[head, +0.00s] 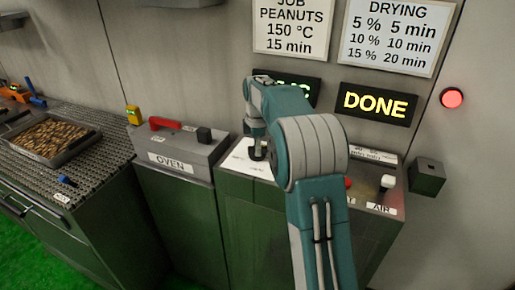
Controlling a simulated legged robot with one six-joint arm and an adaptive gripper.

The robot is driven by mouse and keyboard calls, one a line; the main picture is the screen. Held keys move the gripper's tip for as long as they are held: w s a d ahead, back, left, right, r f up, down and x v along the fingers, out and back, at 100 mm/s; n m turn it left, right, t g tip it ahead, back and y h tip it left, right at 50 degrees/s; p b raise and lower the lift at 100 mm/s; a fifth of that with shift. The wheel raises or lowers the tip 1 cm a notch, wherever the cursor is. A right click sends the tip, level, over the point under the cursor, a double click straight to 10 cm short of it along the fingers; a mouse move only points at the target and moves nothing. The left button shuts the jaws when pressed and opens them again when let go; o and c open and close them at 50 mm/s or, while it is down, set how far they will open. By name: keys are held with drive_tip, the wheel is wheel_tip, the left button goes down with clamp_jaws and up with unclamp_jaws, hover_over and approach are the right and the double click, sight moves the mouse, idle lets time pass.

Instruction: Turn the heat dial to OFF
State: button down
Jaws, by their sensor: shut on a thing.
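My arm reaches over the cabinet right of the oven box and covers much of its top. My gripper (258,152) is small and dark in the head view, pointing down over a white dial plate (237,161). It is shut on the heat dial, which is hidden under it. The dial's pointer and the OFF mark cannot be read from here.
Left of my gripper stands the OVEN box (178,151) with a red handle (165,123). Right of my arm are a white-topped AIR lever (387,182) and a dark box (427,177). A DONE sign (376,104) and a lit red lamp (451,98) are on the wall.

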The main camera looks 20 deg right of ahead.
drive_tip(key=n, duration=0.6)
drive_tip(key=shift+w+a+n, duration=0.1)
drive_tip(key=shift+w+n, duration=0.05)
drive_tip(key=shift+n, duration=0.15)
drive_tip(key=n, duration=0.5)
drive_tip(key=shift+n, duration=0.3)
drive_tip(key=c, duration=0.6)
unclamp_jaws()
drive_tip(key=shift+o, duration=0.2)
wheel_tip(320, 180, up, 12)
